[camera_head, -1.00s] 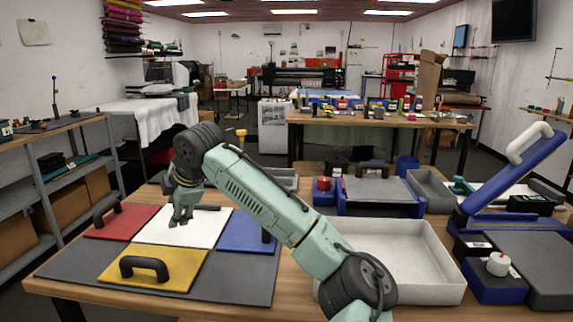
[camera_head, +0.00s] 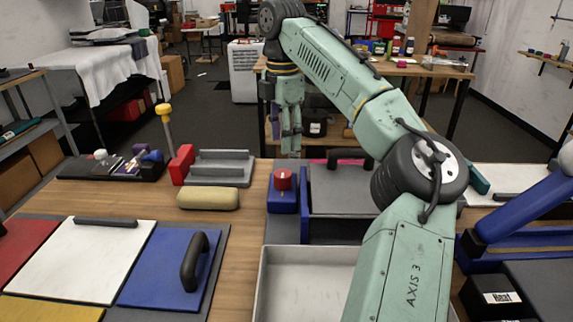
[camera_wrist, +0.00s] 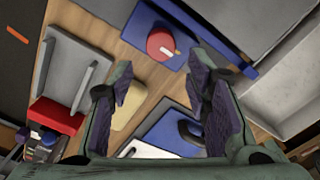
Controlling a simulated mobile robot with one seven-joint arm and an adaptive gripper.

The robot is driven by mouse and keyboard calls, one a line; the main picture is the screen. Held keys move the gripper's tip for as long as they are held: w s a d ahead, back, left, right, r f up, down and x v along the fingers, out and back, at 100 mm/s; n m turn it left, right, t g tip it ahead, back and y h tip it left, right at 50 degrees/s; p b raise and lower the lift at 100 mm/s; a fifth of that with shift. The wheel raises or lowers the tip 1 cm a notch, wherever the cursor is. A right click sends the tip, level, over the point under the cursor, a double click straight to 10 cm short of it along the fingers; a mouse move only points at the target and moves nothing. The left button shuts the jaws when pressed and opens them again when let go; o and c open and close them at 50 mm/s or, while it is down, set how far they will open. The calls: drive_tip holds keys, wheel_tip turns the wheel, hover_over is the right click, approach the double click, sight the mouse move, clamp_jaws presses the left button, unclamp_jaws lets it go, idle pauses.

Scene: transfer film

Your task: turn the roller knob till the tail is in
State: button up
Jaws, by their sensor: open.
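The roller knob (camera_head: 283,180) is a red cap with a pale mark, on a blue block at the left end of a blue-framed device with a grey plate (camera_head: 345,190). It also shows in the wrist view (camera_wrist: 161,44), ahead of and between my fingers. A pink strip (camera_head: 319,161) shows at the device's back edge, partly hidden by my arm; I cannot tell whether it is the tail. My gripper (camera_head: 291,150) hangs pointing down, behind the knob in the head view, open and empty. In the wrist view my gripper (camera_wrist: 163,80) has its fingers spread apart, clear of the knob.
A tan pad (camera_head: 208,198), a grey rack (camera_head: 222,167) and a red block (camera_head: 182,164) lie left of the knob. A white tray (camera_head: 300,285) stands in front. A blue panel with a black handle (camera_head: 194,262) lies front left. Bare wood lies between.

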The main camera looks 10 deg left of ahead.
sight(283, 173)
wheel_tip(283, 173, down, 10)
drive_tip(key=shift+s+f, duration=0.15)
drive_tip(key=shift+f, duration=0.05)
idle(0.3)
drive_tip(key=c, duration=0.9)
drive_tip(key=shift+o, duration=0.2)
drive_tip(key=shift+m, duration=0.3)
